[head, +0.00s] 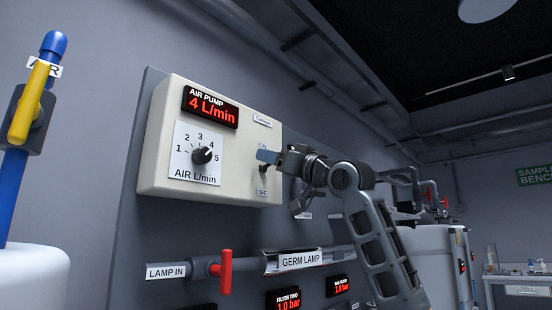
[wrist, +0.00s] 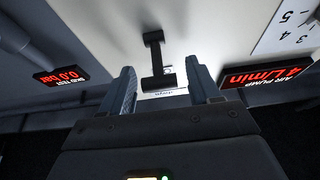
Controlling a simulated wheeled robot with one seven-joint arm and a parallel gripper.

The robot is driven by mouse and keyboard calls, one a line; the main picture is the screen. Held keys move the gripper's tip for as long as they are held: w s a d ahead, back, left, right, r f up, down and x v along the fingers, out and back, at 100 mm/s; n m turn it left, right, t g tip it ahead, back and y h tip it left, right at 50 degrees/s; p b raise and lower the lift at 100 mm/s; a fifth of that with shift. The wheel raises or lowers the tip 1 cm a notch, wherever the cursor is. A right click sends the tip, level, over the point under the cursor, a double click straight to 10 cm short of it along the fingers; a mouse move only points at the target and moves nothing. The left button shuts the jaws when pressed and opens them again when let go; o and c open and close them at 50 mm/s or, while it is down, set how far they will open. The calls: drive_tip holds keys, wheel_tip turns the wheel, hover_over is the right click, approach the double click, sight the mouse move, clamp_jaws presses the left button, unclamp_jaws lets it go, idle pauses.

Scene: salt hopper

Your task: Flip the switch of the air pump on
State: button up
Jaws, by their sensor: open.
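The air pump (head: 152,150) is a cream box on a grey panel, with a lit red display reading 4 L/min. Its black switch (head: 263,168) sits at the right of the front face, between an ON label above and an OFF label below. My gripper (head: 268,157) is at the switch and partly covers it and the ON label. In the wrist view, the black switch (wrist: 158,83) lies between the two spread fingers of my gripper (wrist: 162,72), with gaps on both sides. I cannot tell which way the lever is set.
A flow dial (head: 203,155) marked 1 to 5 is left of the switch. Below the box runs the germ lamp pipe (head: 300,260) with a red valve handle (head: 226,271). A blue pipe with a yellow handle (head: 27,103) stands at far left.

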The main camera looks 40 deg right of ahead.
drive_tip(key=c, duration=1)
drive_tip(key=shift+r+g+p, duration=0.4)
drive_tip(key=shift+r+p, duration=0.05)
drive_tip(key=shift+p, duration=0.5)
drive_tip(key=shift+w+g+p, duration=0.15)
drive_tip(key=shift+g+p, duration=0.25)
drive_tip(key=shift+p, duration=0.05)
drive_tip(key=shift+f, duration=0.1)
drive_tip(key=o, duration=1)
drive_tip(key=b+v, duration=0.2)
drive_tip(key=v, duration=0.5)
drive_tip(key=shift+s, duration=0.4)
drive_tip(key=shift+f, duration=0.1)
